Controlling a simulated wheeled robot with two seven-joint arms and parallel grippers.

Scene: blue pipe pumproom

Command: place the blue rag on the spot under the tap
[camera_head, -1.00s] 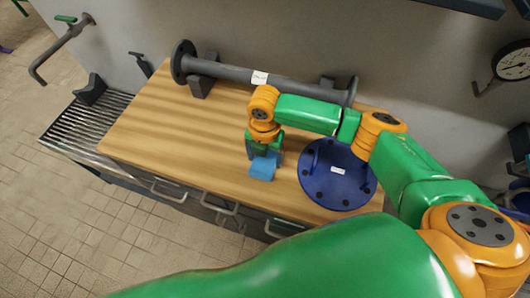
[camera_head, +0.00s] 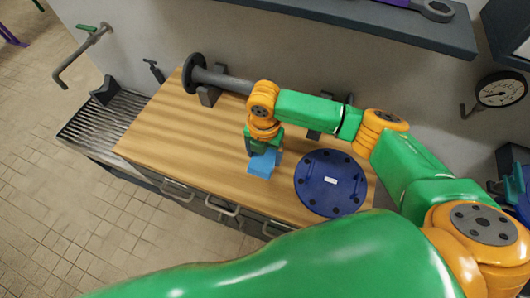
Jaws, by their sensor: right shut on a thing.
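The blue rag (camera_head: 262,164) is a small light-blue piece held by my right gripper (camera_head: 262,150) over the middle of the wooden bench top. The fingers are shut on it; whether the rag touches the wood I cannot tell. The tap (camera_head: 84,52) is a grey bent pipe with a green handle on the wall at the upper left. Its spout hangs over or near the ribbed metal drain tray (camera_head: 98,124) at the bench's left end. No separate marked spot is visible there. My left gripper is out of view.
A dark blue round flange (camera_head: 331,183) lies on the bench right of the gripper. A grey flanged pipe (camera_head: 228,82) rests on supports along the back. A wall shelf (camera_head: 370,22) and a gauge (camera_head: 500,90) are at the upper right. The left bench top (camera_head: 180,140) is clear.

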